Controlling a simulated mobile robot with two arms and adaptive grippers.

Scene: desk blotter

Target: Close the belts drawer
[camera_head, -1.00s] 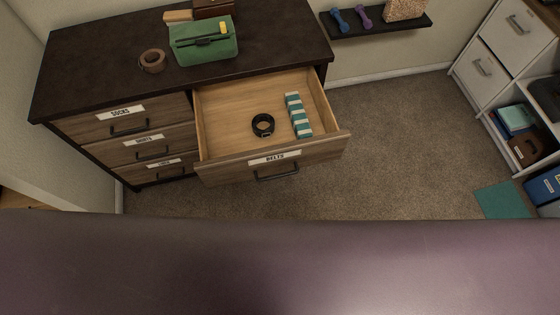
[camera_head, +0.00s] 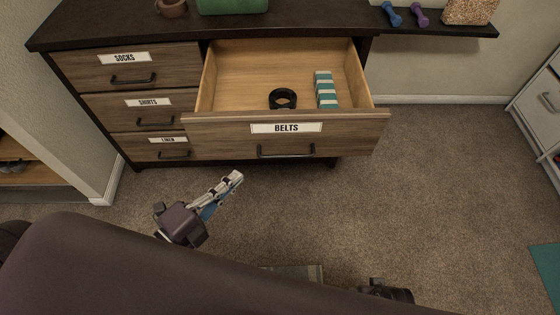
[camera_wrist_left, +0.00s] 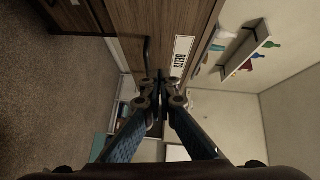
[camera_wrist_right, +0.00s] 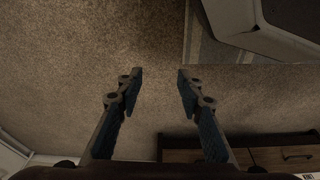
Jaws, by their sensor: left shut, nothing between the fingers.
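The belts drawer (camera_head: 220,128) is pulled out of the dresser, its wood front bearing a BELTS label and a dark bar handle (camera_head: 286,152). Inside lie a coiled black belt (camera_head: 283,98) and a teal-and-white striped box (camera_head: 326,90). My left gripper (camera_head: 236,178) is shut and empty, below and in front of the drawer's left part, apart from it. The left wrist view shows its closed fingertips (camera_wrist_left: 160,84) with the BELTS label (camera_wrist_left: 182,55) beyond. My right gripper (camera_wrist_right: 160,80) is open and empty over carpet; its fingers are hidden in the head view.
Shut socks (camera_head: 170,66), shirts (camera_head: 110,112) and linen (camera_head: 130,146) drawers are stacked at the left. A green bag (camera_head: 232,5) and a brown roll (camera_head: 172,7) stand on the dresser top. A dark shelf (camera_head: 440,26) holds dumbbells.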

